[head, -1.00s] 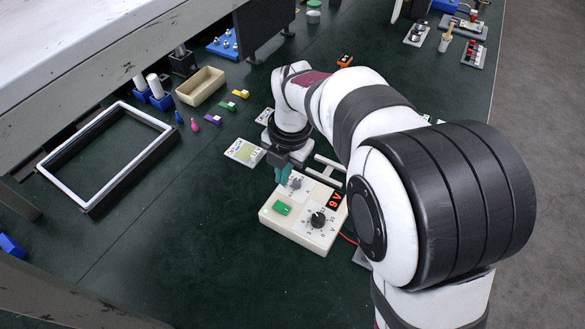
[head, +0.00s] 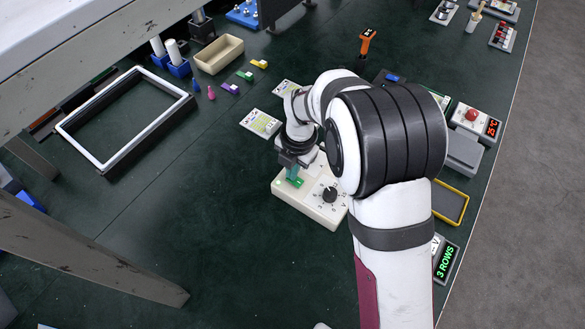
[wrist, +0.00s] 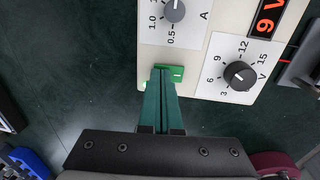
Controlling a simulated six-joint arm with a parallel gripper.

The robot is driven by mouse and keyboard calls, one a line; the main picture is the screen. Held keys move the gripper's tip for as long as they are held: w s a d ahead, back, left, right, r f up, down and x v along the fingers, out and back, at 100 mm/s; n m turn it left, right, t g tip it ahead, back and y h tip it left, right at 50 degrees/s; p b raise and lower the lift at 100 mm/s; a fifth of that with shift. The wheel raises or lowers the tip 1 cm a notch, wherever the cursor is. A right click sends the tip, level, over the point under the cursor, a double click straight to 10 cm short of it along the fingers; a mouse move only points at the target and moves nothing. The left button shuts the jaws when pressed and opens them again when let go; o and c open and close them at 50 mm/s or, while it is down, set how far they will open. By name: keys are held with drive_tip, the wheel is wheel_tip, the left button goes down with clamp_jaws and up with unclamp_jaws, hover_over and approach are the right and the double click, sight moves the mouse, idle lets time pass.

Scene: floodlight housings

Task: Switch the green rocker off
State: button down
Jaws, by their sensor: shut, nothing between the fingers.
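The green rocker (wrist: 176,73) is set in the cream power box (wrist: 212,88), near its edge. The box also shows in the head view (head: 318,211), with a black knob (wrist: 240,75) on a volt scale, a grey knob (wrist: 174,10) on an amp scale, and a red display (wrist: 268,16) reading 9 V. My gripper (wrist: 162,72) has its green fingers shut and empty, with the tips over the left part of the rocker. They partly hide it, and I cannot tell whether they touch it. In the head view my gripper (head: 294,180) is above the box's left side.
A white card panel (head: 261,123) lies behind and left of the box. A tan tray (head: 219,54) and a white-topped frame (head: 124,117) stand farther left. The dark green surface left and in front of the box is clear.

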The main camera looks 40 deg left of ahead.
sight(300, 183)
drive_tip(key=shift+a+f+h, duration=0.1)
drive_tip(key=shift+f+h, duration=0.15)
drive_tip(key=shift+h, duration=0.05)
drive_tip(key=shift+f, duration=0.1)
drive_tip(key=shift+s+d, duration=0.1)
drive_tip(key=shift+d, duration=0.9)
drive_tip(key=shift+r, duration=0.2)
wheel_tip(300, 183, up, 14)
drive_tip(key=shift+d, duration=0.3)
